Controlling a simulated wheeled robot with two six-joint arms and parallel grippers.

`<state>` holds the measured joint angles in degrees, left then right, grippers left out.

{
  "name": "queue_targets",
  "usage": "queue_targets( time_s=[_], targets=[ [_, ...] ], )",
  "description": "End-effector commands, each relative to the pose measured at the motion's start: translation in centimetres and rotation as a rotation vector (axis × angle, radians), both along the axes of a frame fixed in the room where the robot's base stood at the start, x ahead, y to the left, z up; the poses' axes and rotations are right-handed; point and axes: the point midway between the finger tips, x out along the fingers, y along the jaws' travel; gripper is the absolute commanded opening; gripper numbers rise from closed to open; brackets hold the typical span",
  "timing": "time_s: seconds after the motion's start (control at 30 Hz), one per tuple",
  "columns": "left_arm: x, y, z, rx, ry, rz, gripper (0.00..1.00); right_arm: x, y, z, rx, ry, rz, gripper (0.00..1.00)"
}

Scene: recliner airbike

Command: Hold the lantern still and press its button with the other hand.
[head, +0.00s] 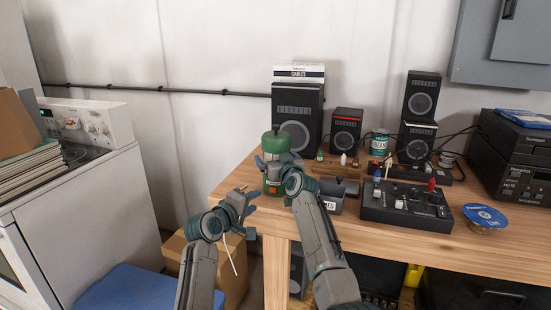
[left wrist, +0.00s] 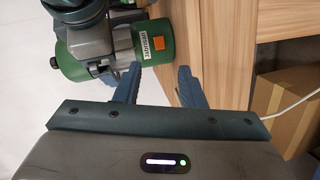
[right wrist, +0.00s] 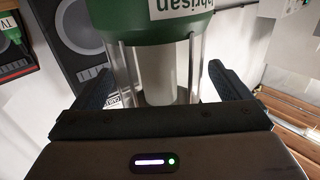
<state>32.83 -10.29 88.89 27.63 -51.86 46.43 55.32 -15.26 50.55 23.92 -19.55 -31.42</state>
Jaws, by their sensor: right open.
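The green lantern (head: 277,142) stands upright near the table's front left edge. Its middle is partly hidden by my right gripper (head: 272,166). In the right wrist view the lantern's clear-sided middle (right wrist: 162,70) lies between the two spread fingers of my right gripper (right wrist: 162,82), with visible gaps on both sides. My left gripper (head: 246,200) is open and empty, in front and left of the lantern, near the table edge. In the left wrist view the lantern's green base with an orange square (left wrist: 150,48) is beside the left fingertips (left wrist: 160,72). I cannot make out the button.
The wooden table (head: 400,236) holds a control box (head: 405,204) and a small dark grey object (head: 331,196) right of the lantern. Black speakers (head: 297,115) stand behind. A white appliance (head: 85,190) is at left, with a cardboard box (head: 236,277) below the table's left end.

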Motion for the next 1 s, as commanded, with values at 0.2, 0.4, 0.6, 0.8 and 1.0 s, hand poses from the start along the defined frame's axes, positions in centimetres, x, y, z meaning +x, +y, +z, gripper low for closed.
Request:
queue_targets(
  time_s=[0.2,0.4,0.6,0.8,1.0],
  targets=[
    [-0.01,-0.01,-0.01,0.000,0.000,0.000,0.36,0.88,0.27,-0.04,0.000,0.001,-0.002,0.97],
    [-0.01,-0.01,0.00,0.000,0.000,0.000,0.36,0.98,0.29,0.02,0.001,0.000,-0.002,0.97],
    [0.00,0.00,-0.01,0.000,0.000,0.000,0.36,0.97,0.29,0.00,0.001,0.000,-0.002,0.79],
    [0.00,0.00,-0.01,0.000,0.000,0.000,0.36,0.96,0.29,-0.01,0.001,0.000,-0.002,0.40],
    [0.00,0.00,-0.01,0.000,0.000,0.000,0.19,0.96,0.29,-0.02,0.001,0.000,-0.002,0.20]
  ],
)
